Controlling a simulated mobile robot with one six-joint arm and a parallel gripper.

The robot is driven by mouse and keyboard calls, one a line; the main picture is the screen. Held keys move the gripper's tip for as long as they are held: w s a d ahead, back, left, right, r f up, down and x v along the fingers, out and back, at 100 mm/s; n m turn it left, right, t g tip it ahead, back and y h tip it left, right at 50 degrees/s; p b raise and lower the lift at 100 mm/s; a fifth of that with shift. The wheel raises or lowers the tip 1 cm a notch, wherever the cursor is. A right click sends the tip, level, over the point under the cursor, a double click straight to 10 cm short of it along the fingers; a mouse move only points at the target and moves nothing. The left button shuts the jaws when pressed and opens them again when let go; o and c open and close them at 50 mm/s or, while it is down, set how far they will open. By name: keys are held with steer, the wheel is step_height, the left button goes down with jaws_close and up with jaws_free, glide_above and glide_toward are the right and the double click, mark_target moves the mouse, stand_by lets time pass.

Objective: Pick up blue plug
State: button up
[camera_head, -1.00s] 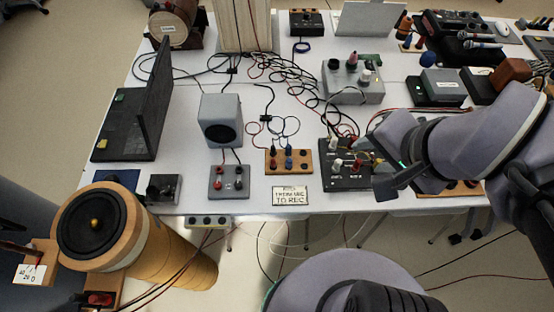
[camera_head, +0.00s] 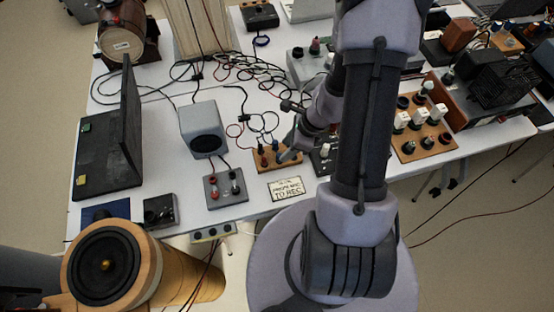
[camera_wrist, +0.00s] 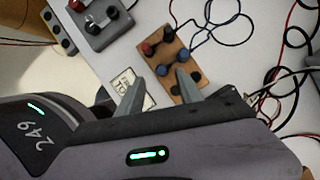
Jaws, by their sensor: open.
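A wooden socket board (camera_head: 262,168) lies near the front edge of the white table, with blue and dark plugs in it. In the wrist view the board (camera_wrist: 152,58) carries one blue plug (camera_wrist: 162,70) between and just beyond my fingertips, and another blue plug (camera_wrist: 184,55) to its upper right. A red and a black plug stand at its far end. My gripper (camera_wrist: 160,82) is open and empty, its fingers spread on either side of the nearer blue plug. I cannot tell its height above the board. In the head view my arm hides part of the board's surroundings.
A grey box (camera_head: 224,189) with red and black terminals and a small speaker (camera_head: 204,128) stand left of the board. A paper sign (camera_head: 287,188) lies in front. Loose cables tangle behind. A black mixer box (camera_head: 322,160) sits close on the right, partly hidden.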

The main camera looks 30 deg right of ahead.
mark_target(280, 155)
steer(key=b+x, duration=0.3)
steer(key=x, duration=0.3)
steer(key=shift+w+f, duration=0.15)
jaws_close()
